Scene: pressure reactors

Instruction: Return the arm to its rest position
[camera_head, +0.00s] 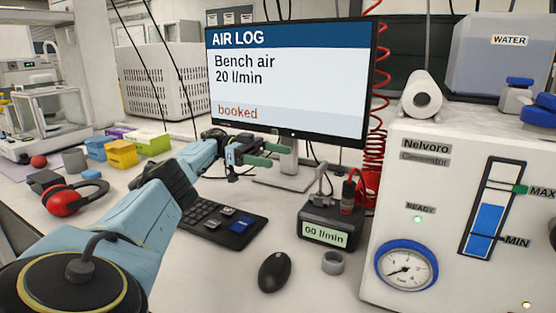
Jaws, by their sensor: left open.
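My left arm comes in from the lower left and reaches over the bench toward the monitor. Its gripper (268,154) is open and empty, with green-tipped fingers just in front of the monitor's lower edge. It is above and behind the keypad (230,224). The monitor (290,80) reads "AIR LOG, Bench air 20 l/min, booked". My right arm and gripper do not show.
A flow meter (325,236) reading "00 l/min", a mouse (274,271) and a grey ring (333,263) are right of the keypad. The Nelvoro generator (440,200) stands at right. Red earmuffs (74,198) and several coloured boxes lie at left.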

